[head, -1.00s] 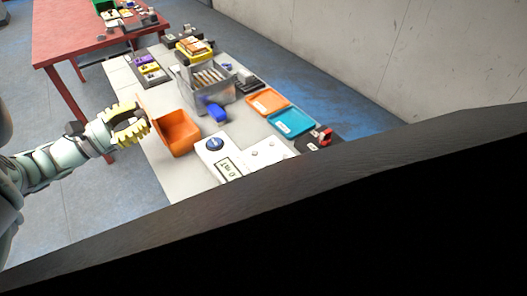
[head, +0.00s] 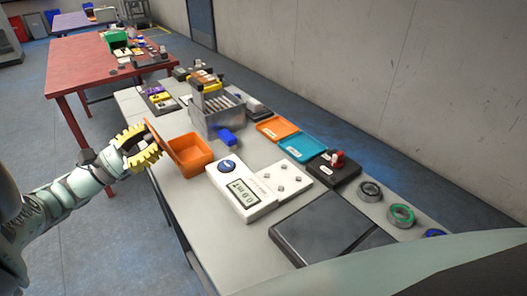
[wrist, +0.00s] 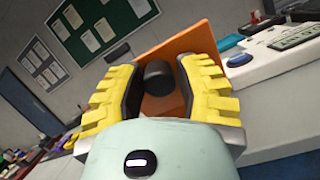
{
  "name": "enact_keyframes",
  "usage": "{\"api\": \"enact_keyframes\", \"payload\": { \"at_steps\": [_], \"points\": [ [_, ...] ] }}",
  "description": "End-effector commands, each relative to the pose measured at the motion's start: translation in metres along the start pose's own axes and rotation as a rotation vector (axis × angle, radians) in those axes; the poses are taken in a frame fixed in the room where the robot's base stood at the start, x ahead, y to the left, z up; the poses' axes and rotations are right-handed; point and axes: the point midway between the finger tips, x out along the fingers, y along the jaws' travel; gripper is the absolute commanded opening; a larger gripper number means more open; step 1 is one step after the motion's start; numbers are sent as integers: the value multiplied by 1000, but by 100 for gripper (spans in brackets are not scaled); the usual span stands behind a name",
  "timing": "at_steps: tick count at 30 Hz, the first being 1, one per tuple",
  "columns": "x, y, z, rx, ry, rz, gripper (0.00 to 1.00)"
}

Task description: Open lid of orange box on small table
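The orange box (head: 203,154) stands open near the left edge of the small table (head: 196,206). Its orange lid (head: 158,141) is raised and tilted on the box's left side. The box's inside faces up in the head view. My gripper (head: 150,146), with yellow fingers, is just left of the lid. In the wrist view the two fingers (wrist: 160,95) are apart, with the orange lid (wrist: 187,48) beyond them and a dark round piece in front of it. Whether a finger touches the lid cannot be told.
A white device with a display (head: 240,190) and a blue object (head: 228,138) lie right of the box. A metal bin (head: 217,123) stands behind it. Orange (head: 278,128) and teal (head: 302,146) trays lie further right. A red table (head: 92,72) stands behind.

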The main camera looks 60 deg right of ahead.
Motion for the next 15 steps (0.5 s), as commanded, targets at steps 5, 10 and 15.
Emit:
{"api": "enact_keyframes", "payload": {
  "at_steps": [5, 10, 15],
  "points": [
    [0, 0, 0, 1, -1, 0, 52],
    [0, 0, 0, 1, -1, 1, 61],
    [0, 1, 1, 2, -1, 2, 61]
  ]
}}
